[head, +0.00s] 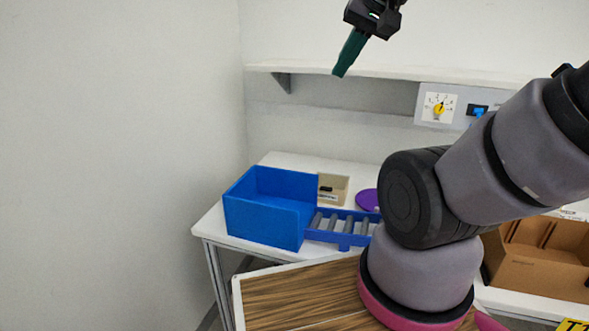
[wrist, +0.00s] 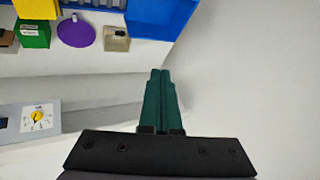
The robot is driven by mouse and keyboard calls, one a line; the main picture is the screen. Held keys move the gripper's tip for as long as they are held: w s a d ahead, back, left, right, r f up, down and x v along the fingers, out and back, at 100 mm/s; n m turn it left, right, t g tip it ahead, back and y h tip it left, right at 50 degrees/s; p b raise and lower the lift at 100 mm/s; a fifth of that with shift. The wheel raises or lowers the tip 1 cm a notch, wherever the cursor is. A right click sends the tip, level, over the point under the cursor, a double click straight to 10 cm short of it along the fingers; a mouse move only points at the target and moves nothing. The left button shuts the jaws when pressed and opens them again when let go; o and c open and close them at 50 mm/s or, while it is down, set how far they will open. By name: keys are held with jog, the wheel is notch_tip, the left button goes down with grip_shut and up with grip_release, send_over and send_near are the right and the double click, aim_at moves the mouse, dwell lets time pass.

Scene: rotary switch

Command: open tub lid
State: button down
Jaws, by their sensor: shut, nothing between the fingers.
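A blue bin (head: 265,219) and a blue roller rack (head: 342,228) stand beside the tub. A purple disc (head: 367,200) is to its right. A shelf (head: 390,72) and a dial panel (head: 439,107) are on the wall. A cardboard box (head: 545,270) stands at right. A green box (wrist: 33,34) shows too.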

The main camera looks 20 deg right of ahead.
jog(key=w+d+f+m+g, duration=0.2)
jog(key=w+f+m, duration=0.2)
jog(key=w+f, duration=0.4)
jog(key=m+g+y, duration=0.1)
jog(key=m+y, duration=0.4)
jog(key=m, duration=0.5)
send_over(337, 193)
jog(key=s, duration=0.6)
notch_tip(337, 193, down, 21)
jog(key=d+f+m, duration=0.1)
jog(key=f+m, duration=0.1)
jog(key=f, duration=0.2)
jog(key=d+f+m+t, duration=0.1)
jog(key=d+f+m, duration=0.1)
jog(key=f, duration=0.3)
jog(key=d+f+m+t+y, duration=0.1)
jog(key=d+f+m, duration=0.1)
jog(key=f, duration=0.3)
jog(key=shift+s+d, duration=0.1)
jog(key=shift+d, duration=0.15)
jog(key=shift+w+a+f+m, duration=0.2)
jog(key=shift+a+f+m, duration=0.1)
jog(key=shift+f, duration=0.1)
jog(key=x, duration=0.9)
jog(key=shift+a, duration=0.2)
notch_tip(337, 193, up, 3)
jog(key=shift+d+f, duration=0.15)
jog(key=shift+r, duration=0.75)
